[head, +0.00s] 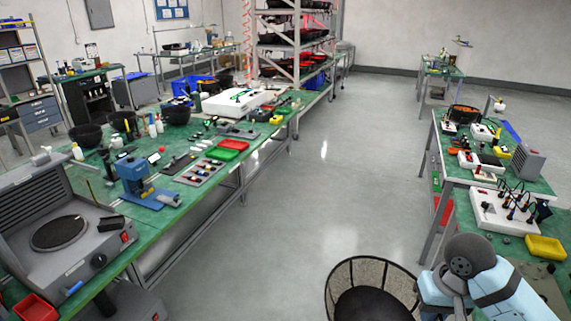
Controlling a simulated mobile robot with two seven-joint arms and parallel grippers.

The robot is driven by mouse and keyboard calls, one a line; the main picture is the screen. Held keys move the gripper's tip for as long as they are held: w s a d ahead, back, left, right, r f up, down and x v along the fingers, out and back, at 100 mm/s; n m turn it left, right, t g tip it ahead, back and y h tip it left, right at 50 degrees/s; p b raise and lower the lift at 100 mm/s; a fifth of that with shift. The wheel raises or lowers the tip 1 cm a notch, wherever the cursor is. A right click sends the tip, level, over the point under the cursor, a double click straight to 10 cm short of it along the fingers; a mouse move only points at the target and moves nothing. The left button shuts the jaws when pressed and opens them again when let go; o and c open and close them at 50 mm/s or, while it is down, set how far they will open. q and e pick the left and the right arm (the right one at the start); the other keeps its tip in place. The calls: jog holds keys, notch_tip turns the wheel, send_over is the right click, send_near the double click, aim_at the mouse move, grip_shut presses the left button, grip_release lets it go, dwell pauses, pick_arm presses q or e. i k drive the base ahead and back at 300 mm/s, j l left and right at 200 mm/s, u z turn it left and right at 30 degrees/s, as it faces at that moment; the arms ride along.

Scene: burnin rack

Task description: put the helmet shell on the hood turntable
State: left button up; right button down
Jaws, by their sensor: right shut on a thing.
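The hood turntable (58,232) is a dark round disc on a grey machine with a slatted hood, at the left end of the long green bench. Nothing sits on the disc. A dark, open bowl-like thing, apparently the helmet shell (372,303), is at the bottom of the head view, with its thin rim upward and a light inner wall. My right gripper (424,292) is at its right rim and shut on it; the fingertips are largely hidden. The shell is over the open floor, far right of the turntable. My left gripper is out of view.
Several black bowl-like shells (87,136) stand on the long green bench. A blue press (137,182) and a red bin (36,308) are near the turntable. The right bench holds a white fixture (497,210) and a yellow tray (546,247). The aisle floor (280,220) is clear.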

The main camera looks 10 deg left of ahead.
aim_at(59, 230)
jog(key=u, duration=0.4)
jog(key=i+u, duration=0.15)
jog(key=u, duration=0.6)
jog(key=i+u, duration=0.15)
jog(key=u, duration=0.2)
jog(key=i+l+u, duration=0.1)
jog(key=u, duration=0.3)
jog(key=i+l+u, duration=0.15)
jog(key=u, duration=0.2)
jog(key=i+l+u, duration=0.2)
jog(key=u, duration=0.2)
jog(key=i+l+u, duration=0.1)
jog(key=i+l, duration=0.2)
jog(key=l, duration=0.25)
jog(key=i+l+u, duration=0.15)
jog(key=l, duration=0.15)
